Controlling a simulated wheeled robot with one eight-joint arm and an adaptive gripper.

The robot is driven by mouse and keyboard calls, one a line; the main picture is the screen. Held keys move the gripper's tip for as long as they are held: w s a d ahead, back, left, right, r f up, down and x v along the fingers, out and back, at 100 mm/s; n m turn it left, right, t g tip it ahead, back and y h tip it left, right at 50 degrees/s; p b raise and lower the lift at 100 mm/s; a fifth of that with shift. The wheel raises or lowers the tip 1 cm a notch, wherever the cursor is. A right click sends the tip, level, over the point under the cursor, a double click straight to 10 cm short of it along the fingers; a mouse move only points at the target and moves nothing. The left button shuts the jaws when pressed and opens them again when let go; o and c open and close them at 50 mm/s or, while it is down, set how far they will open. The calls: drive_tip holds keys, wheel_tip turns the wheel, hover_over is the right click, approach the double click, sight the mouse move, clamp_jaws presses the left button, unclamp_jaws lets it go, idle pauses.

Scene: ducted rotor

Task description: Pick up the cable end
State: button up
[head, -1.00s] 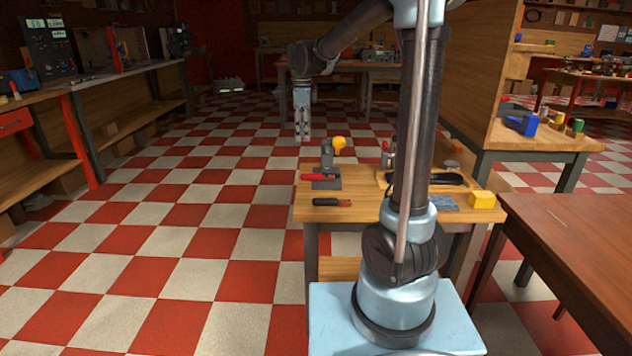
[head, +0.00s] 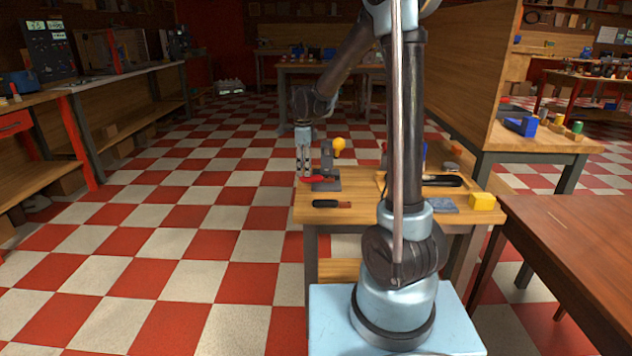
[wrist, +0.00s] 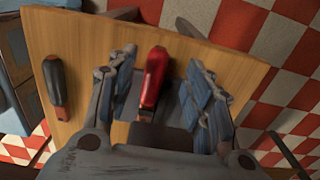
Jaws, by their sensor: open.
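I cannot make out a cable end for certain in either view. My gripper (head: 306,176) hangs fingers down over the left edge of the small wooden table (head: 370,212). In the wrist view my gripper (wrist: 162,65) is open, with a finger on each side of a red handle (wrist: 154,76) and gaps on both sides. The red handle also shows in the head view (head: 314,179), at the foot of a dark upright device (head: 327,160). Whether the fingers are down at handle height is hard to tell.
A dark-handled tool (head: 330,204) lies nearer on the table; it shows at left in the wrist view (wrist: 55,84). A yellow knob (head: 339,144) rises beside the device. A yellow block (head: 482,201) sits at the right corner. Checkered floor is open to the left.

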drive_tip(key=shift+s+d+f, duration=0.1)
drive_tip(key=shift+s+f, duration=0.05)
drive_tip(key=shift+f, duration=1.5)
drive_tip(key=shift+c, duration=0.3)
clamp_jaws()
